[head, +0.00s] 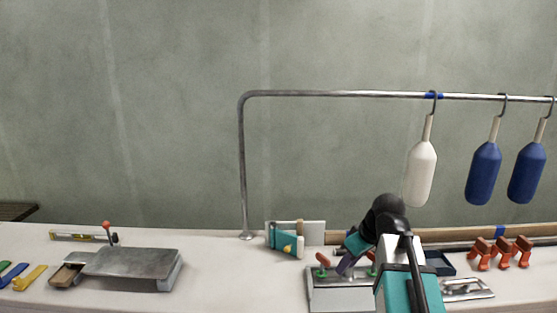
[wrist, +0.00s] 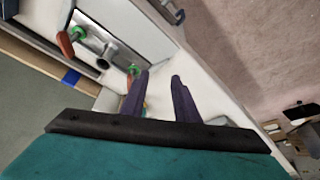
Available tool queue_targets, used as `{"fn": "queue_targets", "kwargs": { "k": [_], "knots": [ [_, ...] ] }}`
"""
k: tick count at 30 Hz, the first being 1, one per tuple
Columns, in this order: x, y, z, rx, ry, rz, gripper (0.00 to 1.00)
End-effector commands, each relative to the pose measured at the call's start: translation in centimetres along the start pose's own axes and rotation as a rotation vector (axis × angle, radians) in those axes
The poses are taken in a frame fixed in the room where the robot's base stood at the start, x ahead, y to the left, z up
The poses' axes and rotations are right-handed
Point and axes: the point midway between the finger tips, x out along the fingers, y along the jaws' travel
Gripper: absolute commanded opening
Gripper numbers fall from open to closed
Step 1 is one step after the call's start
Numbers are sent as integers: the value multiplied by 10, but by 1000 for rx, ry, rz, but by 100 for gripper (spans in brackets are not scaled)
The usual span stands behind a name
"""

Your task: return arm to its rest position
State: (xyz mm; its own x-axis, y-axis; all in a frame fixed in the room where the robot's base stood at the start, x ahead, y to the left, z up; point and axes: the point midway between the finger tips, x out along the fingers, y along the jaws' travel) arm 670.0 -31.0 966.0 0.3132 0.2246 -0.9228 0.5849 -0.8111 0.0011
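My arm reaches forward over the right half of the white bench (head: 215,280) in the head view. My gripper (head: 346,264) points down to the left, close above a light grey block with red and green handles (head: 338,291). My arm partly hides the block's right side. In the wrist view my gripper's two purple fingers (wrist: 160,76) stand apart with nothing held between them. The grey block with its red and green fittings (wrist: 105,45) shows beyond them at upper left.
A metal rail (head: 340,94) carries a white bottle-shaped fender (head: 420,172) and two blue ones (head: 484,172). Orange clamps (head: 503,254) stand at right. A metal-topped stand (head: 133,264) and coloured tools (head: 30,278) are at left. The bench middle-left is clear.

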Motion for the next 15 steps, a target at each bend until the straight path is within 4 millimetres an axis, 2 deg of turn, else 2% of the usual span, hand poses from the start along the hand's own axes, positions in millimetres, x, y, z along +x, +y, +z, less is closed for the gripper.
{"fn": "queue_targets", "kwargs": {
  "k": [4, 15],
  "knots": [
    [2, -2, -1, -4, -1, -3, 28],
    [32, -12, 9, -2, -38, -41, 28]
  ]
}}
